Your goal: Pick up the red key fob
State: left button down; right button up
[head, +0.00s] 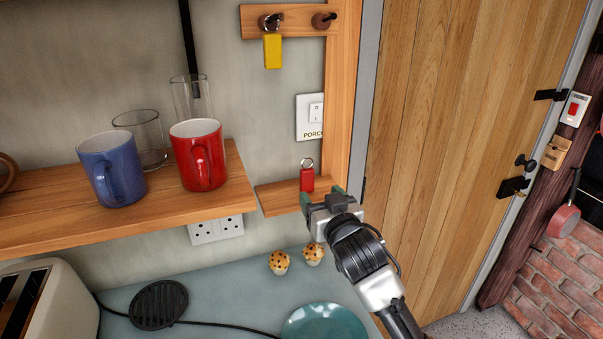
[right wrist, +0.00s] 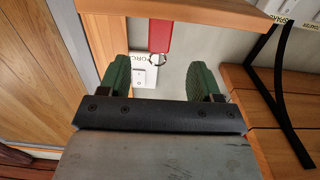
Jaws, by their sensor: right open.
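The red key fob (head: 307,179) stands upright on a small wooden ledge (head: 280,197), its metal ring at the top, close to the wall. My right gripper (head: 322,200) is open and empty, just in front of the ledge and a little to the right of the fob in the head view. In the right wrist view the red fob (right wrist: 158,32) shows beyond and between the two green fingertips (right wrist: 170,75), apart from them; its ring hangs toward the gripper in that picture. My left gripper is not in view.
A shelf (head: 120,212) left of the ledge bears a blue mug (head: 112,168), a red mug (head: 199,156) and two glasses. A yellow fob (head: 272,51) hangs on a peg above. A wooden upright (head: 340,100) stands right of the ledge. Two muffins (head: 279,263) sit below on the counter.

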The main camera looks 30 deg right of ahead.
aim_at(308, 179)
jog(key=x, duration=0.1)
jog(key=p+x, duration=0.1)
jog(key=x, duration=0.1)
jog(key=shift+w+r, duration=0.15)
jog(key=shift+r, duration=0.15)
jog(key=p+x, duration=0.2)
jog(key=x, duration=0.3)
jog(key=shift+f, duration=0.1)
jog(key=shift+w+d+f, duration=0.1)
jog(key=shift+w+f, duration=0.1)
jog(key=shift+w, duration=0.05)
jog(key=shift+s, duration=0.1)
jog(key=c, duration=0.5)
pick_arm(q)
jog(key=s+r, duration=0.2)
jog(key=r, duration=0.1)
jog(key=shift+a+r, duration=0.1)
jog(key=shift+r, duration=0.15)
pick_arm(e)
jog(key=c, duration=0.5)
jog(key=shift+r, duration=0.1)
